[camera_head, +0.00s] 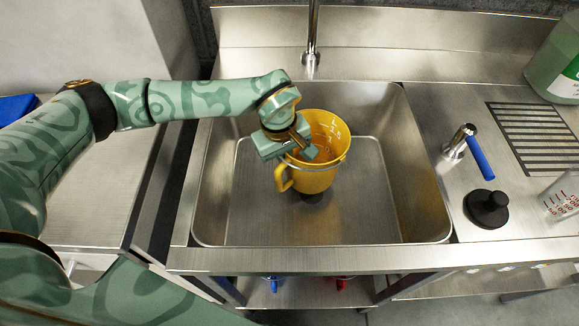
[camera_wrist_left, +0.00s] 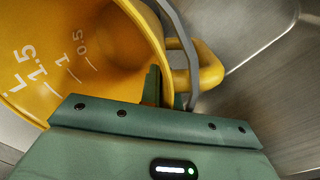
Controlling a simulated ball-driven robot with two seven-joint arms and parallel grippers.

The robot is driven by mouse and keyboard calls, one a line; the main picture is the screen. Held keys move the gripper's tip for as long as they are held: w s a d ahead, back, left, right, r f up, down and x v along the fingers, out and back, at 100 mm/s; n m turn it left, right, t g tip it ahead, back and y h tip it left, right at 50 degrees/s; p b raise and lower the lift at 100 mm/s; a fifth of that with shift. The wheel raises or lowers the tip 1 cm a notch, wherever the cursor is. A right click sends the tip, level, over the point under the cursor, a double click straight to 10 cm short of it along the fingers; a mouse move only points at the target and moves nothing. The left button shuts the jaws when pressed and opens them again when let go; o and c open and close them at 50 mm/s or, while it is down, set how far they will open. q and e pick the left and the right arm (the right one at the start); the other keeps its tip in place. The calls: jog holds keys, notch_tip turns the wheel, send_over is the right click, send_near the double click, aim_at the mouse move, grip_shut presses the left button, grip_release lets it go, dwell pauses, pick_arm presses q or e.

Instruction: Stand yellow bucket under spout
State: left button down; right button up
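The yellow bucket (camera_head: 318,178), with a side handle and a grey bail, is inside the sink basin (camera_head: 375,215), over or near the dark drain (camera_head: 312,197). I cannot tell whether its base touches the floor. My left gripper (camera_head: 305,150) is at the bucket's rim on the handle side. In the left wrist view the bucket (camera_wrist_left: 75,50) shows inner volume marks, and the fingers (camera_wrist_left: 167,88) are close together at its wall, apparently pinching it. A metal tap column (camera_head: 312,35) rises behind the sink; its spout end is out of view. My right gripper is not in view.
A short tap with a blue lever (camera_head: 481,158) and a black knob (camera_head: 487,207) stand on the right counter. A drain grille (camera_head: 535,135), a green-liquid bottle (camera_head: 556,60) and a clear measuring jug (camera_head: 562,197) are further right. The basin floor around the bucket is clear.

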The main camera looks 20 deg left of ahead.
pick_arm(q)
jog(key=f, duration=0.1)
jog(key=f+b, duration=0.2)
jog(key=f, duration=0.1)
jog(key=shift+w+d+f, duration=0.1)
jog(key=shift+w+d, duration=0.05)
jog(key=shift+w, duration=0.2)
jog(key=shift+r, duration=0.2)
jog(key=c, duration=1.6)
grip_release()
jog(key=shift+f, duration=0.1)
jog(key=shift+c, duration=0.2)
jog(key=r+p, duration=0.1)
jog(key=r, duration=0.3)
jog(key=r+p, duration=0.2)
jog(key=r, duration=0.2)
jog(key=s+r+p, duration=0.1)
jog(key=r, duration=0.3)
jog(key=shift+a+r+p, duration=0.1)
jog(key=shift+a+p, duration=0.25)
jog(key=shift+a, duration=0.05)
